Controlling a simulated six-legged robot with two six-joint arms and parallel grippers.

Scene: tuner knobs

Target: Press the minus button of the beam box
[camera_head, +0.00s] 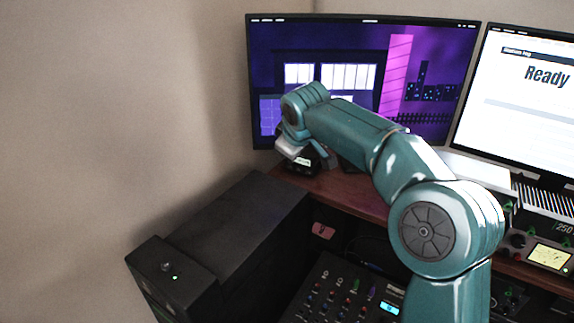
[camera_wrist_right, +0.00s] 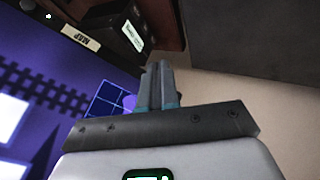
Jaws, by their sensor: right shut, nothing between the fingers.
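My right gripper (camera_wrist_right: 159,68) points away from the wrist camera with its two fingers together and nothing between them. In the head view my right arm comes in from the lower right, and its wrist hangs over the far left end of the desk, hiding the fingertips. A small dark box (camera_head: 309,164) with a lit display stands on the desk just by the wrist. It may be the beam box. In the wrist view a dark box with a lit display (camera_wrist_right: 132,36) lies beyond the fingertips, which look apart from it. I cannot make out a minus button. My left gripper is not in view.
A wide monitor (camera_head: 330,50) with a purple picture stands behind the wrist. A second monitor (camera_head: 520,95) reads "Ready". A dark cabinet (camera_head: 250,215) stands left of the brown desk (camera_head: 350,190). A mixer panel (camera_head: 335,290) with several knobs lies below.

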